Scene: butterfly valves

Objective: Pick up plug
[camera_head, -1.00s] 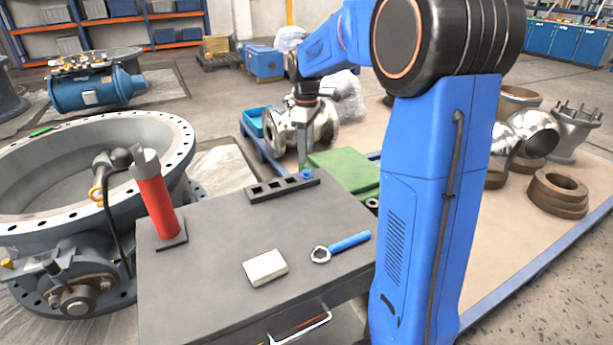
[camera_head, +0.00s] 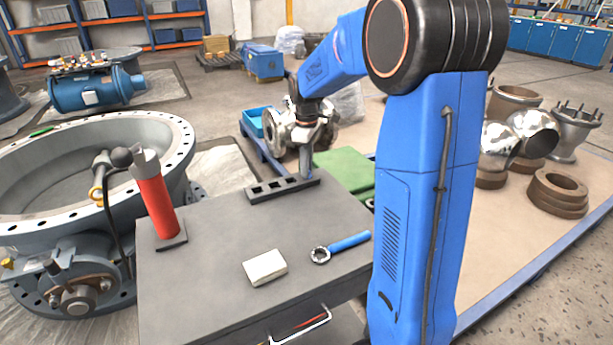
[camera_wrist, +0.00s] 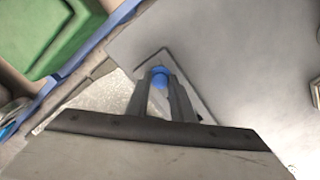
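The blue plug (camera_wrist: 160,76) shows in the wrist view between the tips of my gripper (camera_wrist: 161,86). One finger stands on each side of it, and I cannot tell whether they press on it. In the head view my gripper (camera_head: 305,172) points down at the right end of the dark rack (camera_head: 262,194) on the grey table (camera_head: 220,240). There the fingers hide the plug.
A red cylinder (camera_head: 155,200) stands at the table's left. A white block (camera_head: 265,267) and a blue-handled wrench (camera_head: 345,243) lie in front of the rack. A large valve body (camera_head: 60,170) is left of the table. A green block (camera_head: 345,172) is behind it.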

